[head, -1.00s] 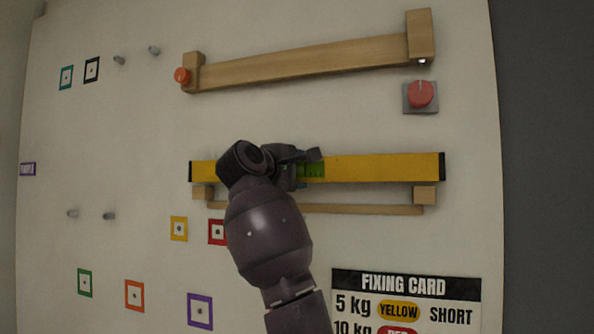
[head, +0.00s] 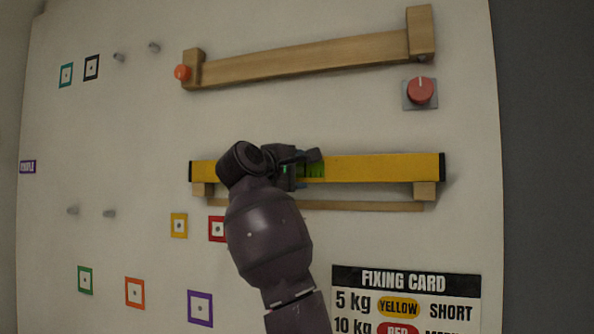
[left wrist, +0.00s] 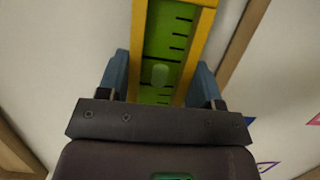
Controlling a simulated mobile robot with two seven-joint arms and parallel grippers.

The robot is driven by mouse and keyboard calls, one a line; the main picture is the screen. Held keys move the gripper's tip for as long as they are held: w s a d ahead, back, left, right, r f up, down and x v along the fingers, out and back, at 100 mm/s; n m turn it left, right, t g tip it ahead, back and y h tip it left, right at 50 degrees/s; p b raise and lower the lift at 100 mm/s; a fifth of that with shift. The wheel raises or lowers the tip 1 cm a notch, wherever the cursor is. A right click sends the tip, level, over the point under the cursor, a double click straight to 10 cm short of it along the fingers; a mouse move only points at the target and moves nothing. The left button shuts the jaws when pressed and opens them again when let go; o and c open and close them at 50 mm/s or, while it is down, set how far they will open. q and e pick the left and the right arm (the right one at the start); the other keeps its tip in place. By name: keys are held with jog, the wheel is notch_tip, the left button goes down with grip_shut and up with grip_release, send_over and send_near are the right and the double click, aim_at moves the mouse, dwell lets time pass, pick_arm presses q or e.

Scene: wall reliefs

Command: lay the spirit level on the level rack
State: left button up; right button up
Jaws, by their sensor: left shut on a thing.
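The spirit level (head: 385,168) is a long yellow bar with black ends and a green window near its middle. It lies level in the head view, just above or on the two wooden blocks of the level rack (head: 424,191); I cannot tell if it touches them. My left gripper (head: 300,170) is shut on the level at its middle. In the left wrist view the blue fingers (left wrist: 160,80) stand on both sides of the level's green window (left wrist: 166,52), with a pale bubble in it. My right gripper is not in view.
A wooden shelf (head: 310,62) with end blocks and an orange knob is above. A red dial (head: 420,91) is at its right. Grey pegs (head: 109,213) and coloured square markers (head: 179,225) are on the left. A fixing card (head: 405,300) is at lower right.

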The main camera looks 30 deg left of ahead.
pick_arm(q)
jog(key=o, duration=1)
jog(key=shift+o, duration=0.4)
jog(key=shift+f, duration=0.1)
jog(key=s+b, duration=0.2)
jog(key=s, duration=0.9)
jog(key=shift+a, duration=0.35)
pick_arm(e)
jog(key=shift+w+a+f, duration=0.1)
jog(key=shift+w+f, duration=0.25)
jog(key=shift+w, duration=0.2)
